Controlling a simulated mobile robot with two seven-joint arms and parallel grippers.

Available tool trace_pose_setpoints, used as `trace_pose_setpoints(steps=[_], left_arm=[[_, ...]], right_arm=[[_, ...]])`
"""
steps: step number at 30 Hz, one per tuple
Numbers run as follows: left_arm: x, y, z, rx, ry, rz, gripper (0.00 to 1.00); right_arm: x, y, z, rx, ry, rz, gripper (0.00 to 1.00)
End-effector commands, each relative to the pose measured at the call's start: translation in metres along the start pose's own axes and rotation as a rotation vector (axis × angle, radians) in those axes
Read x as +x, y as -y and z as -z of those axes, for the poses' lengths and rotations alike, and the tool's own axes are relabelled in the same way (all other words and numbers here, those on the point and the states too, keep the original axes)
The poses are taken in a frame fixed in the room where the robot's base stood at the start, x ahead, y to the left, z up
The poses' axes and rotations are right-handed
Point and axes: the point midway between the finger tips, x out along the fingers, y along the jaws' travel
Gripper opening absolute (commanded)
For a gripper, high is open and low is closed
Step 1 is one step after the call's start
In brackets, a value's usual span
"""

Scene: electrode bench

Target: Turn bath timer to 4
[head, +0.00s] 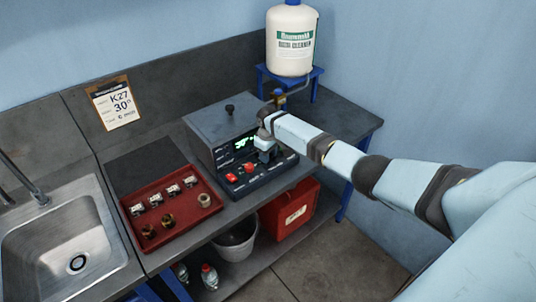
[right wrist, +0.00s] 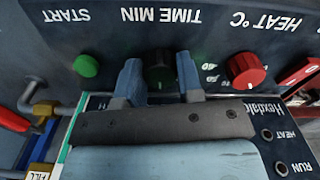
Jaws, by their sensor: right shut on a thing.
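The bath (head: 212,122) is a grey box with a lidded top and a dark control panel on its front, with a lit green display (head: 244,143). In the right wrist view its panel is upside down. The dark timer knob (right wrist: 160,72) sits under the label TIME MIN. My right gripper (right wrist: 159,80) has one finger on each side of this knob and is shut on it. In the head view my right gripper (head: 268,150) is at the right part of the panel and hides the knob. The knob's pointer and scale cannot be read. My left gripper is not in view.
A green START button (right wrist: 86,66) and a red HEAT knob (right wrist: 246,70) flank the timer knob. A red tray (head: 170,238) with several metal parts lies left of the bath. A cleaner bottle (head: 292,42) stands on a blue stand behind. A card (head: 113,103) hangs on the backsplash.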

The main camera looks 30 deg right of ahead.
Motion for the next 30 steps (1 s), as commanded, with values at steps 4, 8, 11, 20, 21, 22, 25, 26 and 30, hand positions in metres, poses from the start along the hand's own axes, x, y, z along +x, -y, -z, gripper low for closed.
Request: trace_pose_setpoints(steps=[4,8,11,20,21,22,25,26,30], left_arm=[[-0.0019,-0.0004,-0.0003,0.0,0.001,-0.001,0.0],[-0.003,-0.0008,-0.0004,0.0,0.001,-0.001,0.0],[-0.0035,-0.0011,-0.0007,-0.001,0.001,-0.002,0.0],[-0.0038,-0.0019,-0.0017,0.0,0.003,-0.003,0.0],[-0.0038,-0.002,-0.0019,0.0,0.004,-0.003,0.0],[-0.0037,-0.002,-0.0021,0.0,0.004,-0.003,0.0],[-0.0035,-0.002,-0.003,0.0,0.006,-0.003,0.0],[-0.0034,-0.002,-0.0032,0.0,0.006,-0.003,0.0],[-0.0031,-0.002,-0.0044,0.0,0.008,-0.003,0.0]], right_arm=[[-0.0009,-0.0001,0.0008,0.029,-0.002,-0.001,0.1],[-0.0011,-0.0001,0.0009,0.039,-0.002,-0.001,0.1],[-0.0012,-0.0002,0.0009,0.04,-0.002,-0.001,0.1],[-0.0015,-0.0002,0.0011,0.04,-0.003,-0.001,0.45],[-0.0014,-0.0003,0.001,0.04,-0.003,-0.001,0.55],[-0.0013,-0.0002,0.0009,0.04,-0.003,-0.001,0.59],[-0.001,-0.0002,0.0007,0.04,-0.002,-0.001,0.59],[-0.0009,-0.0002,0.0006,0.04,-0.002,-0.001,0.59],[-0.0013,-0.0002,0.0005,0.039,-0.001,-0.001,0.59]])
